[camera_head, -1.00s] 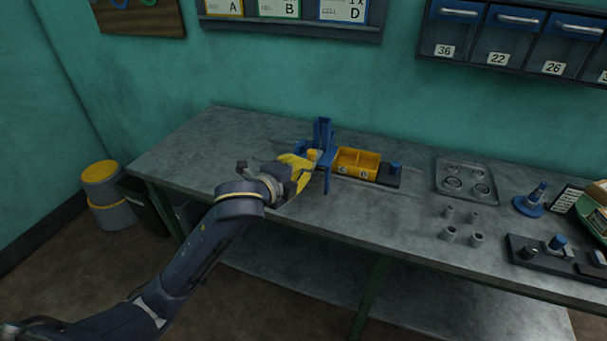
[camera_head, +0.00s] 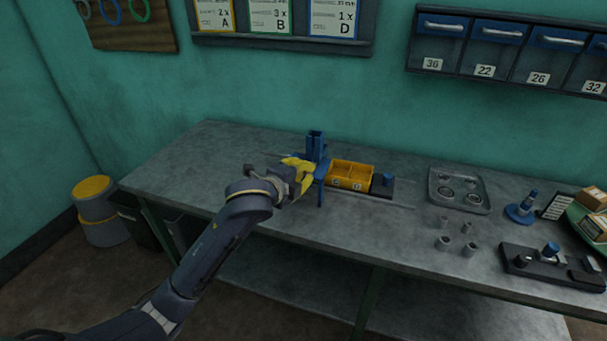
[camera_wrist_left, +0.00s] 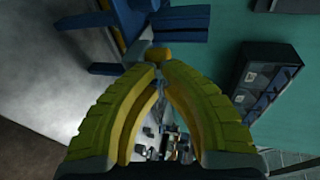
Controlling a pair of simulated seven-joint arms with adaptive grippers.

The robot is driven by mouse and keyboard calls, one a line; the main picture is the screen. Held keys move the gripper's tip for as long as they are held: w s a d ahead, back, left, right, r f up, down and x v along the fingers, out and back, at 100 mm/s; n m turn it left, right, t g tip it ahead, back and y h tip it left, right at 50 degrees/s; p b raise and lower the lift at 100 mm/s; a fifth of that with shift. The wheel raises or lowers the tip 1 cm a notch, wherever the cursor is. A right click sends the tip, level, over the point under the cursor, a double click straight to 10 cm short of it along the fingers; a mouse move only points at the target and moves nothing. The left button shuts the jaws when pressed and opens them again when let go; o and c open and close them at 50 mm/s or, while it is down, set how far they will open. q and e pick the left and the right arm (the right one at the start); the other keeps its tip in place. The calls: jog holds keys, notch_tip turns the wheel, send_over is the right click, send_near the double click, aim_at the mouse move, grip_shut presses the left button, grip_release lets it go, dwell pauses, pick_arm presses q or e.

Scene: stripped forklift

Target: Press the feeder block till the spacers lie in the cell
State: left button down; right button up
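The blue feeder (camera_head: 316,146) stands upright on the workbench, left of a yellow two-compartment bin (camera_head: 352,187). Its blue parts also show at the top of the left wrist view (camera_wrist_left: 181,24). A small yellow rounded block (camera_wrist_left: 158,54), seemingly the feeder block, lies just beyond my fingertips there. My left gripper (camera_head: 311,170) has yellow fingers and is beside the feeder. In the wrist view its fingertips (camera_wrist_left: 160,67) nearly meet, with nothing seen between them. They are at the yellow block, but I cannot tell whether they touch it. The spacers in the cell cannot be made out. My right gripper is out of view.
A black base with a blue knob (camera_head: 388,181) is right of the bin. Further right are a metal tray (camera_head: 433,196), several grey cylinders (camera_head: 442,243), a blue stand (camera_head: 522,209) and a dark fixture (camera_head: 520,262). The bench's left end (camera_head: 190,165) is clear.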

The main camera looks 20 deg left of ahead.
aim_at(310, 162)
pick_arm(q)
jog(key=w, duration=0.4)
jog(key=shift+w+d, duration=0.1)
jog(key=shift+w, duration=0.3)
jog(key=shift+s, duration=0.4)
jog(key=f+v, duration=0.1)
jog(key=v, duration=1.2)
jog(key=shift+s, duration=0.2)
dwell(0.5)
